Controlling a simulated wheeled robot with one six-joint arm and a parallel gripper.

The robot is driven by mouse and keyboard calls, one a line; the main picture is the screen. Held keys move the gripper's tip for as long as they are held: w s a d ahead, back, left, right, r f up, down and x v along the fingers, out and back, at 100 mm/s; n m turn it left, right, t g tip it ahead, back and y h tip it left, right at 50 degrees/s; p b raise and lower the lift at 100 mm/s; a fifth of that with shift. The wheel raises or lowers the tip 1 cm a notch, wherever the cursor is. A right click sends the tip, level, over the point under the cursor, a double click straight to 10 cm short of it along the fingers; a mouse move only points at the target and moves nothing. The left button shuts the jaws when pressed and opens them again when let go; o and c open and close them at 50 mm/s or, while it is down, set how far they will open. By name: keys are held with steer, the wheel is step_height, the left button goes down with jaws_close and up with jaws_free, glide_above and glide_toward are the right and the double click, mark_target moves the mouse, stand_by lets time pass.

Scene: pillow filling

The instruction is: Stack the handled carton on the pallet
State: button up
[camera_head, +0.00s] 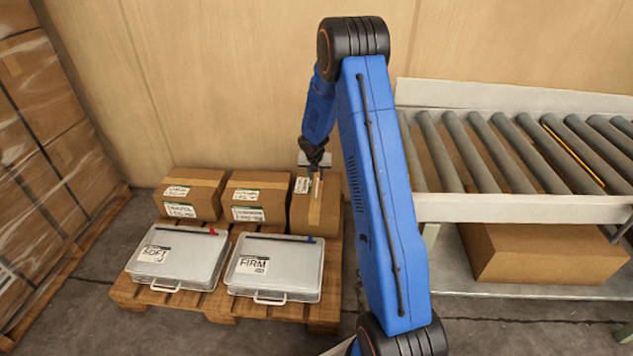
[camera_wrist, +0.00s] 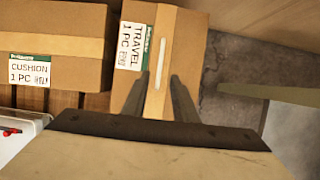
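The handled carton (camera_head: 323,213) stands on the right back part of the wooden pallet (camera_head: 156,297), beside two other cartons. In the wrist view the carton (camera_wrist: 172,22) bears a TRAVEL label and a pale handle strip (camera_wrist: 162,58) along its top. My gripper (camera_head: 313,176) is over the carton's top. In the wrist view my gripper (camera_wrist: 160,75) has its two fingers apart, one on each side of the strip's near end, with a gap showing. Whether the fingers touch the carton is unclear.
A carton labelled CUSHION (camera_wrist: 55,42) stands left of the handled carton, with another carton (camera_head: 190,195) further left. Two clear cases, SOFT (camera_head: 190,262) and FIRM (camera_head: 290,254), lie in front. A roller conveyor (camera_head: 520,205) stands right, with a carton (camera_head: 540,252) beneath. Wrapped cartons (camera_head: 40,140) stand left.

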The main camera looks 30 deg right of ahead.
steer(key=s+a+r+m, duration=0.45)
steer(key=s+r, duration=0.25)
steer(key=r, duration=0.3)
steer(key=s+a+r+m, duration=0.3)
steer(key=s+r+m, duration=0.2)
steer(key=s+r, duration=0.3)
steer(key=s+a+r+m, duration=0.4)
steer(key=s+r+m, duration=0.15)
steer(key=r, duration=0.55)
steer(key=s+a+r+m+y, duration=0.1)
steer(key=s+a+m, duration=0.2)
steer(key=s, duration=0.7)
steer(key=s+a+r+m, duration=0.2)
steer(key=s+m, duration=0.4)
steer(key=s, duration=0.4)
steer(key=s+a+r+m+t+y, duration=0.1)
steer(key=s+a+m, duration=0.3)
steer(key=s, duration=0.6)
steer(key=shift+s+a+r+m+y, duration=0.3)
steer(key=shift+s+a+r+m, duration=0.1)
steer(key=shift+r+m, duration=0.2)
